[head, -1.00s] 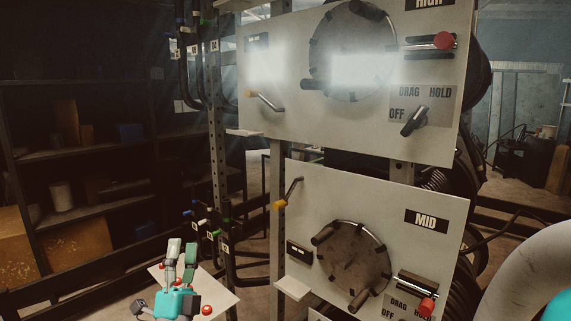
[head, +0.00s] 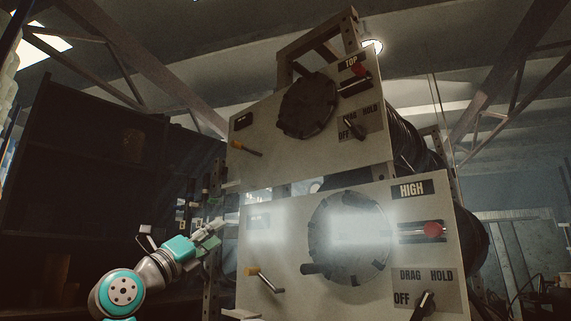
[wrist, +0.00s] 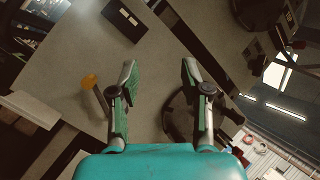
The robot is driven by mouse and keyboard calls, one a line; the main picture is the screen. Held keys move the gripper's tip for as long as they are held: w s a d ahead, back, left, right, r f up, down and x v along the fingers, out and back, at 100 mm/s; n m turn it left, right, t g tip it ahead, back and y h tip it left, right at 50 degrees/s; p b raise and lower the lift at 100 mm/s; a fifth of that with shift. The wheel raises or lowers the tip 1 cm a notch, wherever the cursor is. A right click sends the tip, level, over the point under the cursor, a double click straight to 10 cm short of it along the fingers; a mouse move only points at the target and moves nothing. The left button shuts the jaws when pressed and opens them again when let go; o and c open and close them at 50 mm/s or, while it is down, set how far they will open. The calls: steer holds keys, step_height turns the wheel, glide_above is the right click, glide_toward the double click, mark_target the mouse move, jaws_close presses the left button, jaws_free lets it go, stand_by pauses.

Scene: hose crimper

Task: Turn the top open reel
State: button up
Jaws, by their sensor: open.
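In the head view the TOP panel (head: 262,137) is the upper one, with a dark round reel (head: 307,105) on its face. To the reel's right are a red-knobbed lever (head: 359,70) and a black selector (head: 354,128) marked OFF, DRAG and HOLD; its exact setting is too small to tell. A yellow-knobbed lever (head: 244,148) is at lower left. My gripper (head: 215,230) is below and left of this panel, touching nothing that I can see. In the wrist view my gripper (wrist: 160,72) is open and empty before a pale panel (wrist: 75,60).
The HIGH panel (head: 275,235) stands below, with a bright glare over its reel (head: 349,237). Dark shelves (head: 95,185) are at left. The wrist view shows an orange-knobbed lever (wrist: 91,82) left of my fingers; which panel it belongs to I cannot tell.

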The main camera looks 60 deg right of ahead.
steer(key=s+d+r+m+y, duration=0.1)
steer(key=s+r, duration=0.1)
steer(key=r, duration=0.4)
steer(key=s+r+m, duration=0.1)
steer(key=s+r, duration=0.2)
steer(key=r, duration=0.3)
steer(key=t, duration=0.2)
glide_toward(280, 126)
steer(key=r+x, duration=0.1)
steer(key=x, duration=0.2)
steer(key=shift+m+y, duration=0.4)
steer(key=x, duration=0.9)
steer(key=shift+s+d+f, duration=0.1)
steer(key=shift+d, duration=0.25)
jaws_close()
